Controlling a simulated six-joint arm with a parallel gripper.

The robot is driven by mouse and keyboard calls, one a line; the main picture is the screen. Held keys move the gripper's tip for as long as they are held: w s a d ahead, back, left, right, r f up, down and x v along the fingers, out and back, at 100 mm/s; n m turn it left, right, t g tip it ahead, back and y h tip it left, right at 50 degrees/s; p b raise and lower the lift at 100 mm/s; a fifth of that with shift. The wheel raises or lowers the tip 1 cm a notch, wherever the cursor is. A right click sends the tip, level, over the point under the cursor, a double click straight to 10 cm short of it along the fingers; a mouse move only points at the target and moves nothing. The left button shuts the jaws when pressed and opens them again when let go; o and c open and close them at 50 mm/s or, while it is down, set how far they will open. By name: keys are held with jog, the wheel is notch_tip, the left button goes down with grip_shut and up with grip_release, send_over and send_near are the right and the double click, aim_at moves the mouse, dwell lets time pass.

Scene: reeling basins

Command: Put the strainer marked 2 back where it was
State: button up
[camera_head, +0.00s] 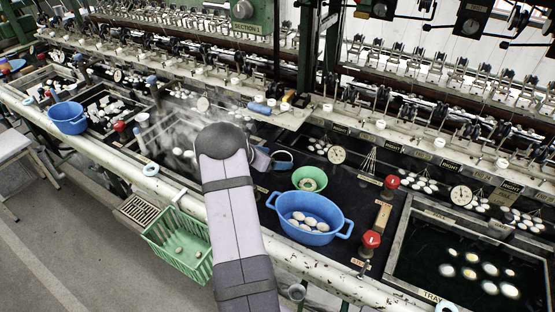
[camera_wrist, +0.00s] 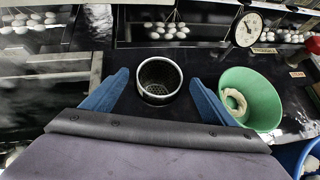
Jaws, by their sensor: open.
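A dark round cup with a pale metal rim and a mesh-like inside, which looks like a strainer (camera_wrist: 158,82), stands upright on the black worktop. It also shows in the head view (camera_head: 282,159), just right of my arm. No number 2 can be read on it. My gripper (camera_wrist: 158,76) is open, with one blue finger to the left of the strainer and one to the right. Gaps show on both sides, so it is not gripped. In the head view my arm hides most of the gripper.
A green bowl (camera_wrist: 262,92) with a pale ring inside stands close to the right finger. A blue basin (camera_head: 309,232) with cocoons is nearer the front edge. Steaming water basins (camera_wrist: 45,75) lie to the left. Red-topped knobs (camera_head: 370,240) stand at right.

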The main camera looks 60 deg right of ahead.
jog(key=b+v, duration=0.1)
jog(key=v, duration=0.8)
jog(key=shift+a+r+b, duration=0.25)
jog(key=shift+a+b, duration=0.05)
jog(key=shift+b, duration=0.1)
jog(key=w+a+r+n+t+y, duration=0.1)
jog(key=w+a+r+n+t, duration=0.3)
jog(key=w+a+n+t, duration=0.7)
jog(key=w+a+n+y, duration=0.3)
jog(key=w+a+n, duration=0.1)
jog(key=a+n, duration=0.45)
jog(key=w+a+n+y, duration=0.2)
jog(key=w+a+n, duration=0.2)
jog(key=a+n, duration=0.4)
jog(key=s+a+f+n+g+y, duration=0.25)
jog(key=s+a+n, duration=0.25)
jog(key=a+n, duration=0.35)
jog(key=s+a+f+n+g+y, duration=0.1)
jog(key=s+a+f+n+y, duration=0.15)
jog(key=s+a+n, duration=0.5)
jog(key=s+a+f+n+g, duration=0.2)
jog(key=s+n+g, duration=0.3)
jog(key=s+n, duration=0.8)
jog(key=shift+s+a+h, duration=0.3)
jog(key=shift+s+a, duration=0.4)
jog(key=shift+s, duration=0.3)
